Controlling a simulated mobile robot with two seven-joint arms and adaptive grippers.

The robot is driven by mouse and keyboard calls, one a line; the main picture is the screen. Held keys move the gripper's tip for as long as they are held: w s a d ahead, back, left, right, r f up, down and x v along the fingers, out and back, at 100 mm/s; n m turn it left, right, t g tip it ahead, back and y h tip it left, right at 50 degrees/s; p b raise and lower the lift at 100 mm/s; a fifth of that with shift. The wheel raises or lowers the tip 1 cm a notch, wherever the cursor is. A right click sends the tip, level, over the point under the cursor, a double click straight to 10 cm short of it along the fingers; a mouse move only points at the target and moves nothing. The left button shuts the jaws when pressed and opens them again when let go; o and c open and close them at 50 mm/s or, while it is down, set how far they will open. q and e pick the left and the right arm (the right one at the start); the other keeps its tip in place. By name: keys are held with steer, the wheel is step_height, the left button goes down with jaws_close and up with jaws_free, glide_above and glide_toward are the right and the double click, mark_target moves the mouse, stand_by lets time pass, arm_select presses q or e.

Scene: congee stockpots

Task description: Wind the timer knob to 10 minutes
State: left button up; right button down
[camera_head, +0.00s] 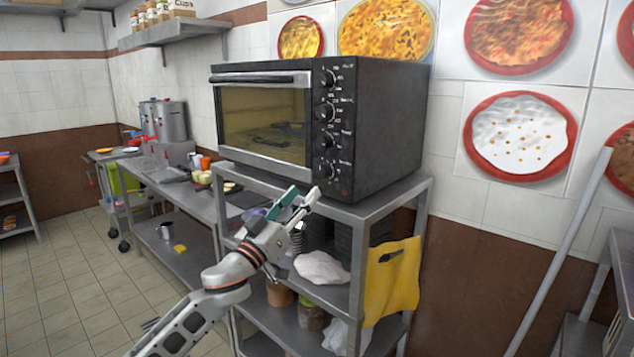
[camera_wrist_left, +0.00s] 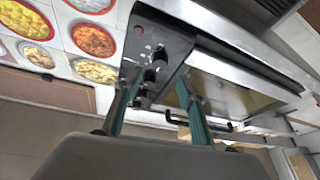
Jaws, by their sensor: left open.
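A black toaster oven (camera_head: 392,125) stands on a metal shelf rack. Its front has a column of several black knobs on the right, including a top knob (camera_head: 327,78) and a bottom knob (camera_head: 326,170). The labels are too small to tell which is the timer. My left gripper (camera_head: 303,194) is open and empty, below and in front of the knob column, apart from it. In the left wrist view, the oven's knob panel (camera_wrist_left: 172,38) shows beyond and between the open fingers (camera_wrist_left: 157,88), with several knobs in line. My right gripper is not in view.
The oven door (camera_head: 265,122) is closed, with a handle bar along its top. The metal rack (camera_head: 400,192) holds a white cloth (camera_head: 322,268) and jars; a yellow cloth (camera_head: 392,280) hangs on its side. Open floor (camera_head: 75,270) lies to the left.

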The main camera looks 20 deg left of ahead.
mark_target(321, 174)
arm_select(q)
steer(key=x, duration=0.7)
steer(key=shift+w+d+r+p, duration=0.1)
steer(key=shift+w+r+p, duration=0.05)
steer(key=shift+w+p, duration=0.15)
steer(key=c, duration=1.1)
